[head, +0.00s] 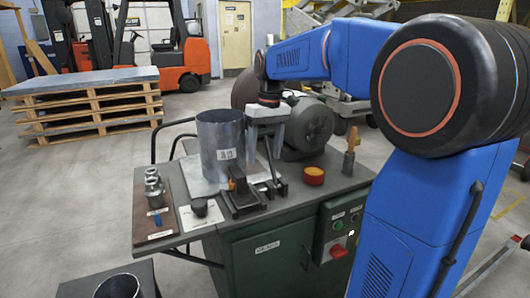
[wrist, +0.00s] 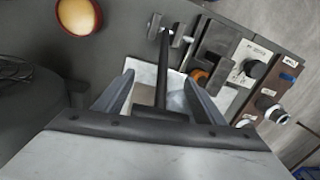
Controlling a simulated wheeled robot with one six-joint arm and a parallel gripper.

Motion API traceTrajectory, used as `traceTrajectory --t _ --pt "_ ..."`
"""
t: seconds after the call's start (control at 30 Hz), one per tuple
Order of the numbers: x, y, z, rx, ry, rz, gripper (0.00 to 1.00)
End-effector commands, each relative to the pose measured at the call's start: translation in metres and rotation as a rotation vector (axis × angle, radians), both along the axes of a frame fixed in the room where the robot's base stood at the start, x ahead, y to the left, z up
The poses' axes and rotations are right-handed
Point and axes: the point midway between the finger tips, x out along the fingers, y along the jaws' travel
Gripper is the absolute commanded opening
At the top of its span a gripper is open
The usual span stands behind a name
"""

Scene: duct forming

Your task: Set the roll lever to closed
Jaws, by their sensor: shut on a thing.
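The roll lever (head: 271,163) is a thin dark rod rising, slightly tilted, from a small bracket on the bench top, right of the sheet-metal cylinder (head: 221,140). In the wrist view the lever (wrist: 162,70) runs from its pivot at the top down between my fingers. My gripper (head: 264,150) points down from above and is shut on the lever; it also shows in the wrist view (wrist: 160,98). The lever's upper end is hidden by the gripper. Lever position markings are not readable.
The green bench (head: 265,232) carries a grey motor-like drum (head: 306,126), a red-yellow round part (head: 314,176), a dark clamp block (head: 240,196) and a brown board (head: 153,212) with fittings. A control panel (head: 341,228) with buttons is on its front. Pallets (head: 90,112) stand behind.

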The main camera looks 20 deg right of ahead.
Motion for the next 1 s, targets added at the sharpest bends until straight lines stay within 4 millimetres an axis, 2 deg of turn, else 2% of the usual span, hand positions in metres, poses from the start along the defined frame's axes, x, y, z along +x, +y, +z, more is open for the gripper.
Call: traceTrajectory --t 0.37,1.0 --pt "-0.013 -0.001 0.01 -0.002 -0.131 -0.004 0.24" --pt "-0.065 -0.002 0.026 -0.003 -0.615 -0.006 0.24"
